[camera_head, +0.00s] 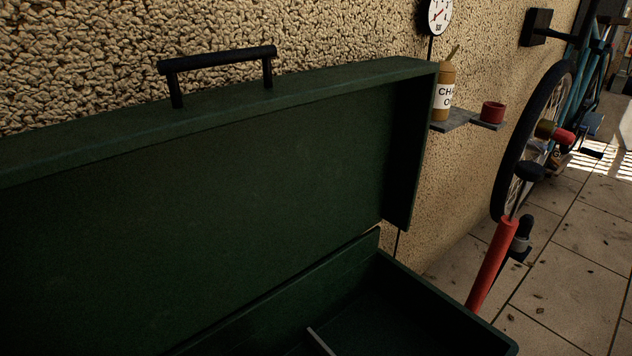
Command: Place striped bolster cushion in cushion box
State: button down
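The dark green cushion box (455,318) stands in front of me against the wall, with its lid (230,205) tilted up and open. A black bar handle (220,60) sits on the lid's top edge. Only the right back part of the box's inside shows; the rest is cut off by the lower picture edge. A thin pale grey strip (320,342) shows inside the box; I cannot tell what it is. The striped bolster cushion is not in view. My gripper is not in view.
A small grey wall shelf (455,121) right of the lid holds a labelled bottle (443,92) and a red cup (492,112). A round gauge (440,14) hangs above. A red pump-like tube (490,265) and a bicycle (535,140) stand right. Tiled floor (575,270) is open there.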

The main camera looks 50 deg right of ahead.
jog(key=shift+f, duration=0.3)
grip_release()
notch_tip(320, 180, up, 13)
jog(key=p, duration=0.6)
dwell(0.4)
